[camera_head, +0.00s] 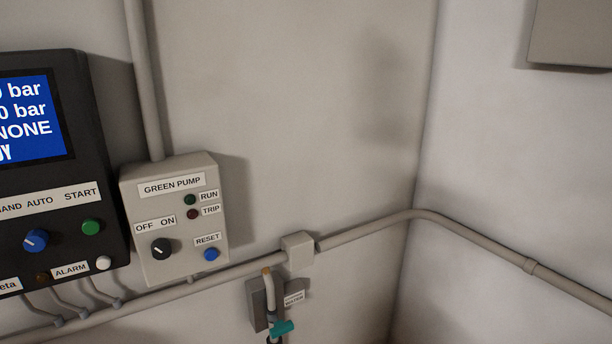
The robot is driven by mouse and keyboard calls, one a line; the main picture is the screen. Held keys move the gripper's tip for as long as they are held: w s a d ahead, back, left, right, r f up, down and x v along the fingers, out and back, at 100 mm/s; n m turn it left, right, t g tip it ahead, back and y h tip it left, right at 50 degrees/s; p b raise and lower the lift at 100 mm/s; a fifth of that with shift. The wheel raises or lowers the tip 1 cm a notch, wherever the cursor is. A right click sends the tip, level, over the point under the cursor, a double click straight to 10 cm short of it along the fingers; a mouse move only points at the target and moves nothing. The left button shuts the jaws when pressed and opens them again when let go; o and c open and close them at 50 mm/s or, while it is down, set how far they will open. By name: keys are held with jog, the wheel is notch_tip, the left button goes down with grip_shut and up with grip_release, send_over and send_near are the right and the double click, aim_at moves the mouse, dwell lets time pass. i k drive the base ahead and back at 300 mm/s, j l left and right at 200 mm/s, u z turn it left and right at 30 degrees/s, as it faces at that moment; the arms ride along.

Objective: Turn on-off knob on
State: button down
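The black on-off knob (161,248) is on the lower left of a light grey box labelled GREEN PUMP (182,272), fixed to the wall. The OFF and ON label (155,225) is just above the knob. A pale mark shows on the knob, but it is too small to tell surely which word it points at. The box also has a dark green RUN lamp (190,200), a dark red TRIP lamp (192,214) and a blue RESET button (211,254). My gripper is not in view, and nothing covers the knob.
Left of the box is a black controller (108,200) with a blue screen (30,118), a blue selector knob (36,240) and a green START button (91,227). A pipe (360,231) runs below the box. A teal-handled valve (282,327) is lower right.

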aim_at(161, 247)
jog(key=u, duration=1.3)
